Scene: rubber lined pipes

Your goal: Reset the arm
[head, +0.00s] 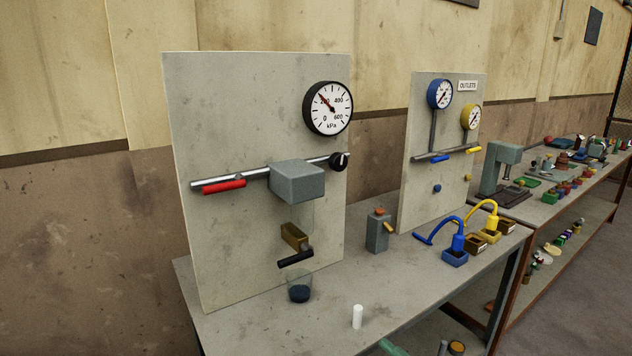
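Neither of my grippers shows in the head view. A grey panel (235,110) stands upright on the near bench. It carries a round white kPa gauge (328,108) with a red needle pointing to the upper left. Below the gauge runs a metal pipe (255,174) with a red handle (223,185) at its left, a grey box (297,182) in its middle and a black knob (339,161) at its right. Lower down are a small brown block (294,236) and a black handle (295,258). Which part the task calls the arm, I cannot tell.
A clear cup (299,287) with dark contents and a white cylinder (357,316) stand on the bench (400,285). A second panel (425,120) with blue and yellow gauges stands behind, near blue (455,255) and yellow (489,233) hosed fittings. A crowded shelf lies right.

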